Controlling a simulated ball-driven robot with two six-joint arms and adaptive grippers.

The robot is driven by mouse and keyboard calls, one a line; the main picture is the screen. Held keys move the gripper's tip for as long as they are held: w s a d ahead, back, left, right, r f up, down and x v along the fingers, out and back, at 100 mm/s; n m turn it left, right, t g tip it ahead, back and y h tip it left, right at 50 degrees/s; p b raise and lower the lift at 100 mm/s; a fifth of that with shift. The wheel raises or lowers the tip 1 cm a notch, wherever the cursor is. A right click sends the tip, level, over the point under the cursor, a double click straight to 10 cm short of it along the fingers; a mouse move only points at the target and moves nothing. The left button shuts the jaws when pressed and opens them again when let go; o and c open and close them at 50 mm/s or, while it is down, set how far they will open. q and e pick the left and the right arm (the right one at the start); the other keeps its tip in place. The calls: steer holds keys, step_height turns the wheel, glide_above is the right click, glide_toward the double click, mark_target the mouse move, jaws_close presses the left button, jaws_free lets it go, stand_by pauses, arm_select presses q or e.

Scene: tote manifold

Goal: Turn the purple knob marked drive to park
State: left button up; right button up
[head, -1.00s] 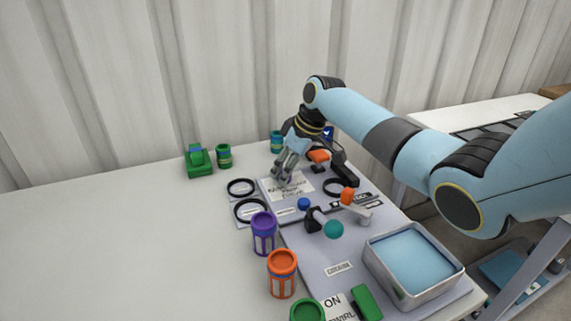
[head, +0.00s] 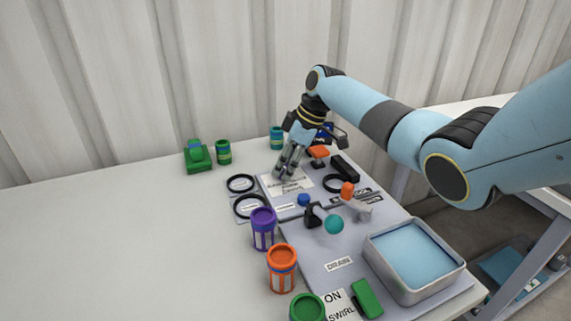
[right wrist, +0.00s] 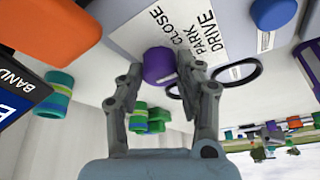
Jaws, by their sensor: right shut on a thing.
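The purple knob (right wrist: 160,66) sits between the two fingers of my right gripper (right wrist: 165,78) in the right wrist view. Beside it is a white label plate (right wrist: 185,28) reading CLOSE, PARK and DRIVE. In the head view my right gripper (head: 284,172) points down onto the label plate (head: 290,183) at the back of the grey panel, and its fingers hide the knob there. The fingers are shut on the knob. Which word the knob points to cannot be made out. My left gripper is not in view.
Black rings (head: 241,183) lie at the panel's left edge. Purple (head: 263,229) and orange (head: 282,268) canisters stand in front of them. A lever with a teal ball (head: 334,224) and a metal tray (head: 416,262) are to the right.

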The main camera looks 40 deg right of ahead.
steer(key=o, duration=1.1)
steer(key=shift+o, duration=0.2)
steer(key=v, duration=1.2)
steer(key=shift+a, duration=0.1)
